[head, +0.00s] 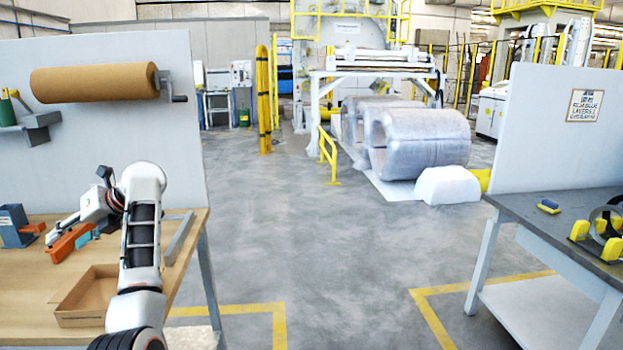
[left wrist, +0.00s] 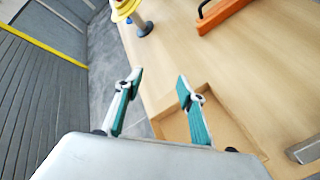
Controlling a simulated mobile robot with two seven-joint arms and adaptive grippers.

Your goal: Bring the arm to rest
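My left arm reaches in over the wooden workbench (head: 30,290) at the left of the head view. My left gripper (head: 66,232) hangs above the bench, partly hidden by my own arm. In the left wrist view the gripper (left wrist: 159,78) has its two teal-padded fingers spread apart with nothing between them. An open cardboard box (head: 88,297) lies on the bench; it also shows beyond the fingers in the left wrist view (left wrist: 228,122). An orange-handled tool (head: 70,243) lies near the gripper, and it also shows in the left wrist view (left wrist: 222,17). My right gripper is not in view.
A brown paper roll (head: 95,82) hangs on the left panel (head: 150,130). Wrapped coils (head: 425,140) stand farther back. A dark table (head: 545,222) with yellow-ended holders (head: 580,231) is at the right. The floor (head: 300,235) between the benches is clear.

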